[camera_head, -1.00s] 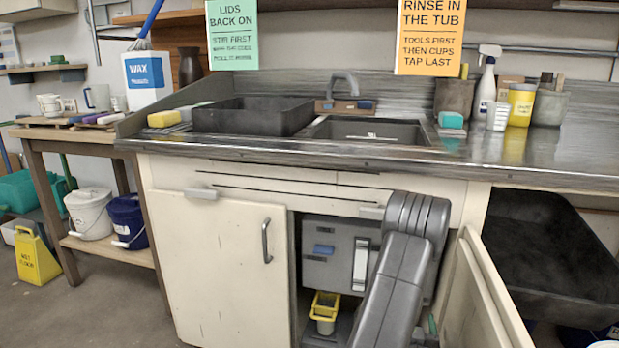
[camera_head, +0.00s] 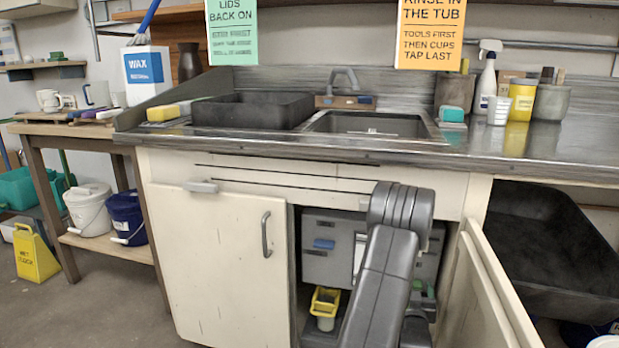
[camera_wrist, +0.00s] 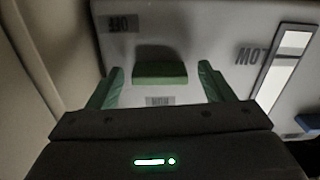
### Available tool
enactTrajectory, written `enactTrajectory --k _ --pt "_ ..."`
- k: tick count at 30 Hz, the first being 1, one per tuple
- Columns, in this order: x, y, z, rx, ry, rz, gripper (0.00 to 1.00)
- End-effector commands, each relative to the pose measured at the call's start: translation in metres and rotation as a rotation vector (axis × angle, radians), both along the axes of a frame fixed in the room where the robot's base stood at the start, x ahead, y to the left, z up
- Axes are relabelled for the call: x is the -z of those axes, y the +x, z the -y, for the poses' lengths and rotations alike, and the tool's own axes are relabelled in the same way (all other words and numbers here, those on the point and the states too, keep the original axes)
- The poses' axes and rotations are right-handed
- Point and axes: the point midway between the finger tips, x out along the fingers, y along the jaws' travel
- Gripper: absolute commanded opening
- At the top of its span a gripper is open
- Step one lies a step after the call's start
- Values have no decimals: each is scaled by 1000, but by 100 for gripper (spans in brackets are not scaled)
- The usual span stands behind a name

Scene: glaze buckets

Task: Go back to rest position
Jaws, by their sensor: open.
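My gripper (camera_wrist: 161,73) shows in the wrist view, with its two green fingers apart. A green block-like handle (camera_wrist: 160,74) on a grey panel (camera_wrist: 190,35) lies between the fingers, with visible gaps on both sides; I cannot tell how far off it is in depth. The panel carries dark lettering and a white strip. In the head view my arm reaches into the open cabinet under the sink and hides my gripper. A grey unit with a blue handle (camera_head: 323,243) shows behind the arm.
The closed cabinet door (camera_head: 220,265) is left of my arm and the open door (camera_head: 490,290) is right. A yellow container (camera_head: 325,302) sits low inside the cabinet. The counter edge (camera_head: 280,150) runs above. A black tub (camera_head: 550,255) is at right.

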Motion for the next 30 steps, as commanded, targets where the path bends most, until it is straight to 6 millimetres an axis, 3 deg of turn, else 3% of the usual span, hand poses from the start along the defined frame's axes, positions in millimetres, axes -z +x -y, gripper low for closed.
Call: enactTrajectory --k 30 --pt "-1 -3 0 -1 -792 -206 75"
